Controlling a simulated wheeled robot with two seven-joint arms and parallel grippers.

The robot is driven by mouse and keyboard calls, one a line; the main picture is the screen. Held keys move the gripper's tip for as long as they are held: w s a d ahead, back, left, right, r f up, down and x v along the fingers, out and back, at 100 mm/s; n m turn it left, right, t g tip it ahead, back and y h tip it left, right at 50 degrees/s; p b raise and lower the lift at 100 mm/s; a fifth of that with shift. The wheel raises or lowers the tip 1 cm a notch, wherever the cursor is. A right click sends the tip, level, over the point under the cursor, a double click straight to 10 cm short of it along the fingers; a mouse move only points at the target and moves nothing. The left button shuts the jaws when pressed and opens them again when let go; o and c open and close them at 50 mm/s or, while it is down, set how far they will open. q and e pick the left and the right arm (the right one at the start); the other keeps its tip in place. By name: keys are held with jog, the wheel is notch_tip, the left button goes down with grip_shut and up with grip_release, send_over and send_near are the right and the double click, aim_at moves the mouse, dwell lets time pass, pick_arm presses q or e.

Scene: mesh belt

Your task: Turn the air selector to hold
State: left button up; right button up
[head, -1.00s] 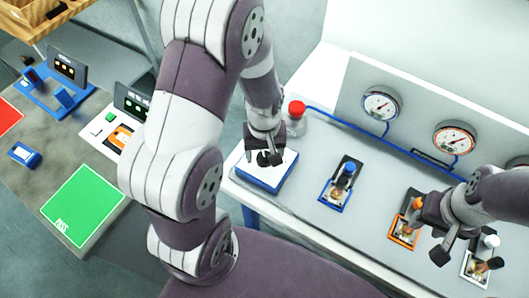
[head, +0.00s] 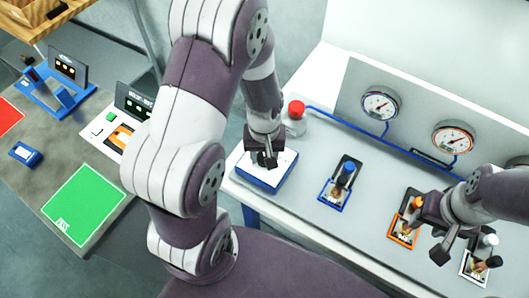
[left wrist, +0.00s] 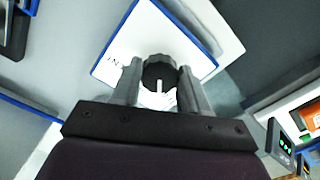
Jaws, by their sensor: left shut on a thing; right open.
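The air selector is a white plate on a blue base (head: 262,182) at the near left end of the grey bench. Its round black knob (left wrist: 160,74) carries a white pointer line, which runs toward the bottom of the left wrist view. A small label, partly legible, sits left of the knob; other labels are hidden. My left gripper (head: 266,160) reaches down over the plate. In the left wrist view its two fingers (left wrist: 160,86) are shut on either side of the knob. My right gripper (head: 430,232) is open beside the orange-framed valve.
A blue-framed valve (head: 338,188), an orange-framed valve (head: 403,230) and a white-framed valve (head: 478,266) line the bench. A red button (head: 297,109) stands behind the selector. Gauges (head: 380,105) are on the back panel. A side table (head: 45,170) stands left.

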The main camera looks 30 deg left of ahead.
aim_at(264, 156)
pick_arm(q)
jog(key=m+p, duration=0.1)
jog(key=m, duration=0.3)
jog(key=shift+r, duration=0.1)
jog(key=shift+m+p, duration=0.55)
jog(key=shift+m, duration=1.25)
jog(key=shift+w+a, duration=0.1)
jog(key=o, duration=1.1)
jog(key=shift+c, duration=0.2)
notch_tip(264, 156, up, 13)
jog(key=b, duration=0.1)
jog(key=shift+f, duration=0.2)
